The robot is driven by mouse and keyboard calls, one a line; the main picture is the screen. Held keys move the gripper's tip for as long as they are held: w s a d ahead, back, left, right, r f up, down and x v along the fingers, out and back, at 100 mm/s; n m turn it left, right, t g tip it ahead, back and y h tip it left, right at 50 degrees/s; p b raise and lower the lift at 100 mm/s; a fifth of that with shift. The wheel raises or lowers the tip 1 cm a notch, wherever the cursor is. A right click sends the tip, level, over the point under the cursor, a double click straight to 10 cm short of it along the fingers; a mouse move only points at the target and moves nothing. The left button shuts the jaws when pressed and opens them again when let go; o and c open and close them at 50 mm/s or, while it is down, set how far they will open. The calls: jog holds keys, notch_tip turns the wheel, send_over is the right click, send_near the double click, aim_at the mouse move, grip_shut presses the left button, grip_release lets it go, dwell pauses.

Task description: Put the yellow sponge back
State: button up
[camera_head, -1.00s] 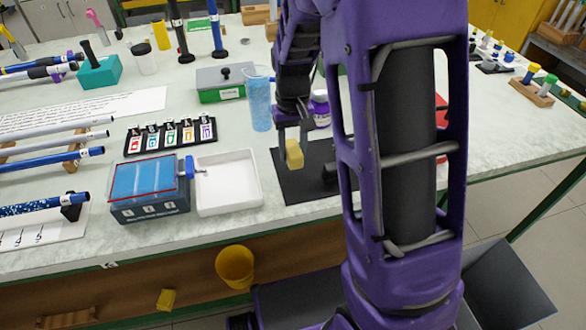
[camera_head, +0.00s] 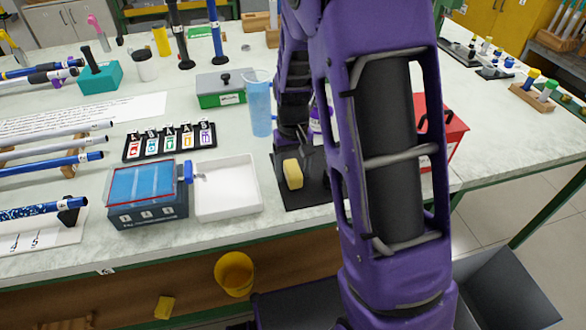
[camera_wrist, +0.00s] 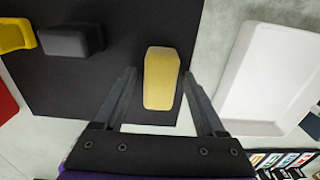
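The yellow sponge (camera_head: 292,174) is a small pale-yellow block. It appears to lie on the black mat (camera_head: 308,200), near the mat's left edge, beside the white tray. In the head view my arm covers part of the mat, and the fingertips are hard to make out.
The empty white tray (camera_head: 228,208) stands left of the mat, beside a blue-topped box (camera_head: 148,213). A blue beaker (camera_head: 260,110) stands behind. A dark grey block (camera_wrist: 70,40) is on the mat. A red box (camera_head: 447,135) stands right of my arm.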

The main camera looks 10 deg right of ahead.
aim_at(293, 168)
notch_tip(293, 168, up, 12)
jog(key=p, duration=0.2)
jog(key=shift+r, duration=0.2)
dwell(0.3)
dwell(0.4)
